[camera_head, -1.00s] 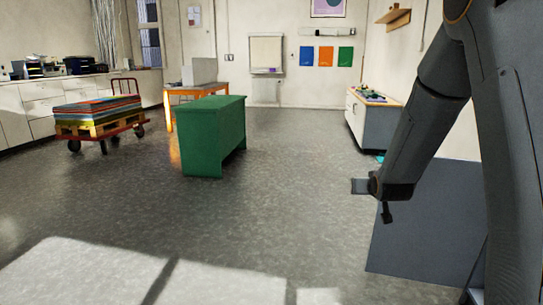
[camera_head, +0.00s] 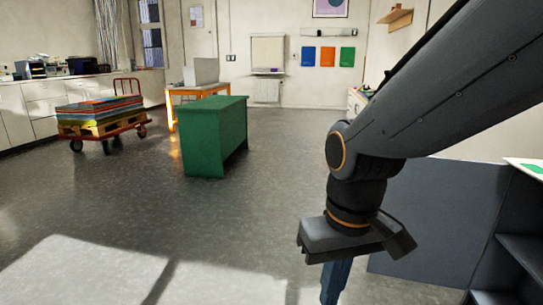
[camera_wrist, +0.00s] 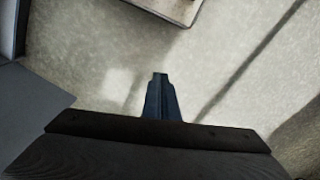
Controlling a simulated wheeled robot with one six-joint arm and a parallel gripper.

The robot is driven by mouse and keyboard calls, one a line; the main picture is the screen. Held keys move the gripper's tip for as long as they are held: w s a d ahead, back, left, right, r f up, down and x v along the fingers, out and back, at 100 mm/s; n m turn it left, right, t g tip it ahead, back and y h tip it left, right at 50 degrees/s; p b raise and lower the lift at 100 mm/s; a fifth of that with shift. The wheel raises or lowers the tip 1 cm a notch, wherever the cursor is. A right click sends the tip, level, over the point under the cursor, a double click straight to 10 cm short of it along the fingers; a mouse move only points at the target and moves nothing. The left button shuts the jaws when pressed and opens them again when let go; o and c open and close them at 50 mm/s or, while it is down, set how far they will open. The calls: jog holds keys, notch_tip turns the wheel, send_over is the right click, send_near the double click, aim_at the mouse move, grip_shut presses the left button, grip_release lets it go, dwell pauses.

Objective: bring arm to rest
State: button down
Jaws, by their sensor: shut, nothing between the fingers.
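My arm reaches in from the upper right of the head view and bends down at the wrist. My gripper (camera_head: 335,283) points down at the lower middle, its tips near the picture's bottom edge. In the wrist view my gripper (camera_wrist: 160,82) shows its dark blue fingers together, with nothing between them.
A grey-blue cabinet (camera_head: 440,215) stands close on the right, partly behind my arm. A green table (camera_head: 213,140) stands mid-floor. A red trolley (camera_head: 132,125) with stacked boards is at left, with an orange table (camera_head: 170,115) behind. The front left floor is clear.

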jog(key=s+d+r+m+p, duration=0.2)
jog(key=d+r+p, duration=0.7)
jog(key=p, duration=1)
jog(key=shift+d+r+m+h, duration=0.3)
jog(key=shift+r+m, duration=0.1)
jog(key=shift+r, duration=0.5)
jog(key=shift+a, duration=0.2)
